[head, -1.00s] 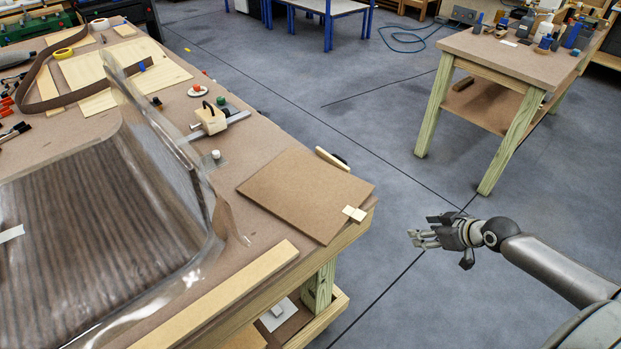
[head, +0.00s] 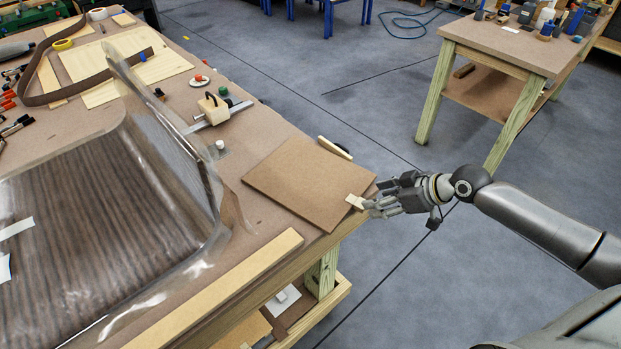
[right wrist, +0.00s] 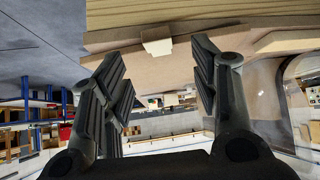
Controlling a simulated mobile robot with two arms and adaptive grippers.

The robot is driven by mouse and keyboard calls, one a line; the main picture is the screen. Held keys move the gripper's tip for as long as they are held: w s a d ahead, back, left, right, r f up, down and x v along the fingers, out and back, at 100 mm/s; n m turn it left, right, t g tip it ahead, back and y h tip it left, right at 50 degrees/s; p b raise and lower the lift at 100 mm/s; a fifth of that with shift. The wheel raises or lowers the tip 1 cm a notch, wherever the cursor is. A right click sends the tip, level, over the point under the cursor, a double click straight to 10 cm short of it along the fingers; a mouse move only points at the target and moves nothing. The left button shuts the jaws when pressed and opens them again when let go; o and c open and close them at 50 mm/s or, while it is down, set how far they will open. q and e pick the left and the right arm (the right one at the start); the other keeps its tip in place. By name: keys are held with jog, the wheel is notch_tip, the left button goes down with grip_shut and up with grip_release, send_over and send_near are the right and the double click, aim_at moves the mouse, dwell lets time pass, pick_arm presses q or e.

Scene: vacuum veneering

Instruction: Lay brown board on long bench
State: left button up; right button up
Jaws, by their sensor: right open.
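The brown board (head: 308,180) lies flat on the near right corner of the large bench (head: 262,128). A small pale wooden tab (head: 355,201) sits at the board's right corner. My right gripper (head: 370,208) is open, with its fingertips close beside this tab at the bench edge. In the right wrist view the open fingers (right wrist: 162,78) point toward the tab (right wrist: 157,46), with a gap between them. I cannot tell whether a finger touches the tab or board. My left gripper is not in view.
A clear vacuum bag (head: 170,130) over dark striped veneer (head: 90,240) fills the bench's left part. A pale wooden strip (head: 215,290) lies along the front edge. A smaller bench (head: 490,50) with bottles stands back right. Open floor (head: 330,90) lies between.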

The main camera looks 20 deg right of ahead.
jog(key=p+x, duration=0.2)
jog(key=x, duration=0.3)
jog(key=shift+w+f, duration=0.15)
jog(key=shift+f, duration=0.25)
jog(key=shift+c, duration=0.3)
grip_shut()
jog(key=shift+r, duration=0.15)
